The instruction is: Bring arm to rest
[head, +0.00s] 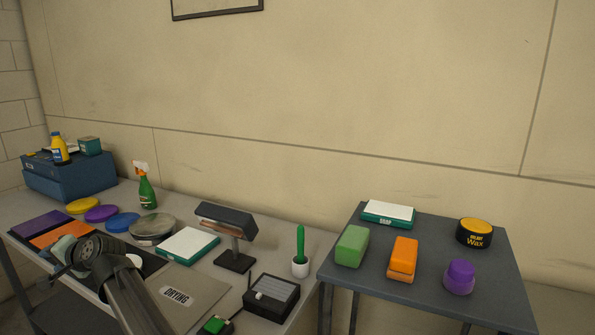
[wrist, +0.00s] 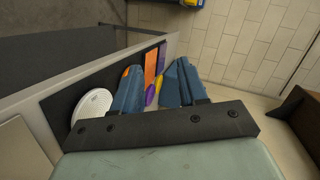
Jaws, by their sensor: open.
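My gripper (wrist: 156,78) is open in the wrist view, with its two blue fingers apart and nothing held between them. In the head view my arm reaches in from the bottom left, and my gripper (head: 66,250) is over the left part of the grey bench (head: 225,274). Its fingertips cannot be made out there. Between and beyond the fingers in the wrist view are an orange panel (wrist: 150,68) and small purple and yellow things. My arm hides part of the bench and a dark mat.
Near my arm are colored round pads (head: 101,214), a green spray bottle (head: 146,187), a teal-white box (head: 188,245), a lamp (head: 228,222) and a DRYING panel (head: 190,294). A blue toolbox (head: 70,178) stands back left. The right table (head: 430,297) holds blocks and a wax tin (head: 475,233).

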